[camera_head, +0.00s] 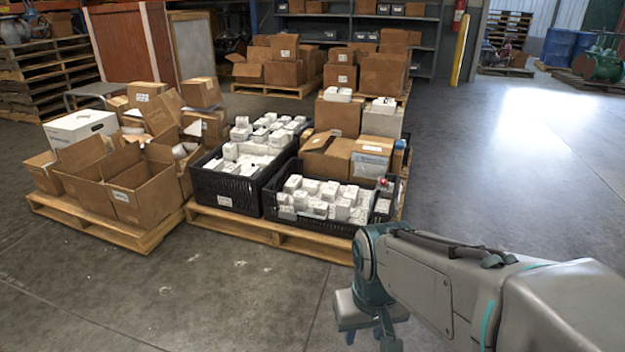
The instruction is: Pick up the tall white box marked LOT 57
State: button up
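Several small white boxes fill the front black crate (330,226) and the rear black crate (228,187), both on a wooden pallet. Their markings are too small to read, so I cannot tell which one is LOT 57. A larger white box (82,127) sits among cardboard boxes on the left pallet; no LOT 57 marking is readable on it. My gripper (368,332) hangs low over the floor, in front of the pallet and apart from the crates. Its fingertips are partly cut off by the lower frame edge, and whether it is open is unclear.
Open cardboard boxes (140,195) crowd the left pallet (148,238). Closed cartons (371,157) stand behind the front crate. Another loaded pallet (270,90) and shelving (345,28) are farther back. A yellow post (461,48) stands behind. The floor (520,150) at right is clear.

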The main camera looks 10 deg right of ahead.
aim_at(299, 198)
jog(key=z, duration=1.2)
jog(key=i, duration=1.25)
jog(key=u, duration=1.1)
jog(key=i, duration=0.8)
jog(key=u, duration=0.65)
